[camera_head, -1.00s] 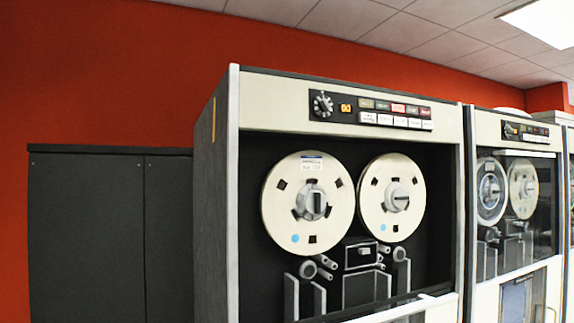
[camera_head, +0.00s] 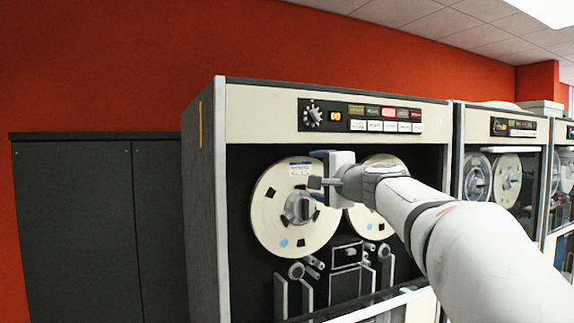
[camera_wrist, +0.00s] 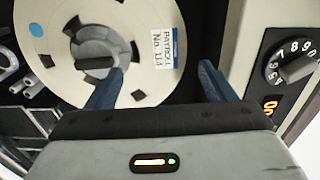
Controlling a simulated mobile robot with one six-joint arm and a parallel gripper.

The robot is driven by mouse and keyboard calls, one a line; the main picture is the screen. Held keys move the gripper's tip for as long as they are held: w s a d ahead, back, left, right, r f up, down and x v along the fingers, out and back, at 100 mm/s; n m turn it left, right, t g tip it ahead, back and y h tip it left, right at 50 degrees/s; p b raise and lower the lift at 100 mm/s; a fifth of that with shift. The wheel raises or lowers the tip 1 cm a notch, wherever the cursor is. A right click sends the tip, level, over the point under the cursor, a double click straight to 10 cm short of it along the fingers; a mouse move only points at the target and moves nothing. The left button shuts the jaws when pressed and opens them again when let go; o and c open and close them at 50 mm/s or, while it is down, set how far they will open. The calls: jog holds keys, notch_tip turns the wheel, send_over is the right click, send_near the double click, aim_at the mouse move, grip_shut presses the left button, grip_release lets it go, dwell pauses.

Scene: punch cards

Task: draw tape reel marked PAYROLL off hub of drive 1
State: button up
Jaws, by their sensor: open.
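The cream tape reel (camera_head: 268,221) sits on the left hub (camera_head: 299,207) of the nearest drive (camera_head: 240,112). My gripper (camera_head: 314,170) is open and empty, in front of the reel's upper right. In the wrist view its blue fingers (camera_wrist: 161,70) stand apart, one overlapping the hub's edge in the picture. I cannot tell whether it touches.
A second reel (camera_head: 371,224) on the right is partly hidden behind my arm. A control panel (camera_head: 361,117) with a knob runs above the reels. Another drive (camera_head: 504,175) stands to the right. A dark cabinet (camera_head: 75,230) stands left.

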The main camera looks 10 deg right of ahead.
aim_at(300, 170)
jog(key=shift+r+p+x, duration=0.1)
jog(key=shift+p+x, duration=0.45)
jog(key=shift+x, duration=1.85)
jog(key=shift+r+p+x, duration=0.15)
jog(key=shift+p+x, duration=0.35)
jog(key=shift+x, duration=1.85)
jog(key=shift+d, duration=0.15)
jog(key=shift+c, duration=0.4)
jog(key=c, duration=1)
jog(key=shift+c, duration=0.4)
